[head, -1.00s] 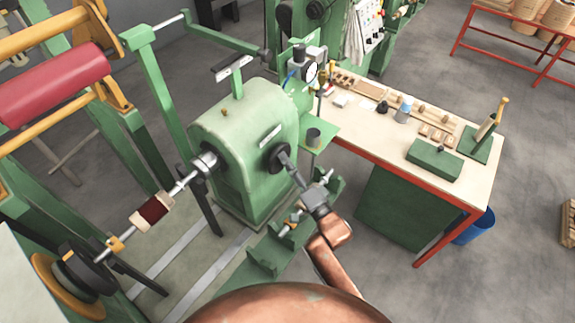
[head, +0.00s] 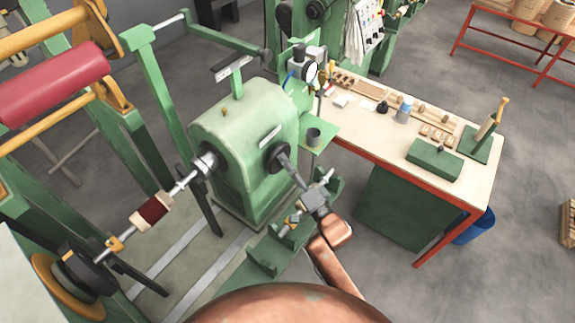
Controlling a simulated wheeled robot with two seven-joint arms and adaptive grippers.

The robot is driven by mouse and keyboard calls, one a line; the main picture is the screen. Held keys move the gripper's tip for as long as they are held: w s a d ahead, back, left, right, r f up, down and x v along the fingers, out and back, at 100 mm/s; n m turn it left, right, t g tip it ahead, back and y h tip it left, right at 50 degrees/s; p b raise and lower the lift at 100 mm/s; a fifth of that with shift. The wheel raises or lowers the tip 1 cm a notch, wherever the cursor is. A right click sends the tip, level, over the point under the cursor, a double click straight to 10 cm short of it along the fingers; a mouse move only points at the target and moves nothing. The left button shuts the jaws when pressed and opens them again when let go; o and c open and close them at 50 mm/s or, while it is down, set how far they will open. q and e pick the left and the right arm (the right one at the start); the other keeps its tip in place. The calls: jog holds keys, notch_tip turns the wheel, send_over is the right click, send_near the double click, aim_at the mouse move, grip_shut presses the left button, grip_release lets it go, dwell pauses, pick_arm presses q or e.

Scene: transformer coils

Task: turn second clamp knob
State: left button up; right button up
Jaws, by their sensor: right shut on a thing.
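A black round clamp knob (head: 277,157) sits on the right end face of the green winding machine head (head: 238,140). My right gripper (head: 288,164) reaches up to it from the lower right, its fingers at the knob and shut on it. The fingertips partly cover the knob, so the exact contact is hard to see. On the machine's other side a steel shaft (head: 183,184) carries a dark red coil (head: 152,210) between pale end pieces. My left gripper is not in view.
A green rail with brackets (head: 262,262) runs below my right arm. A small green shelf with a dark cup (head: 313,137) is just above the gripper. A workbench (head: 374,144) with wooden parts stands to the right.

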jog(key=n+g+y+b, duration=0.1)
jog(key=n+g+y, duration=0.2)
jog(key=n, duration=0.6)
jog(key=n+g+y+b, duration=0.2)
jog(key=n+y, duration=0.1)
jog(key=n, duration=0.7)
jog(key=w+n+g+y+b, duration=0.1)
jog(key=n+g+y+b, duration=0.1)
jog(key=n, duration=0.8)
jog(key=shift+d+f+g+y, duration=0.1)
jog(key=shift+d+g+y, duration=0.35)
jog(key=shift+g, duration=0.35)
jog(key=n+g, duration=0.2)
jog(key=n, duration=0.2)
jog(key=shift+a, duration=0.1)
jog(key=shift+w+r+n+g+h, duration=0.15)
jog(key=shift+n+g+h, duration=0.35)
jog(key=shift+n, duration=1.3)
jog(key=shift+s+r+n+g+h, duration=0.25)
jog(key=shift+n+h, duration=0.4)
jog(key=shift+n, duration=1.15)
jog(key=shift+f+p, duration=0.15)
jog(key=shift+p, duration=0.15)
jog(key=o, duration=1.1)
jog(key=shift+o, duration=0.2)
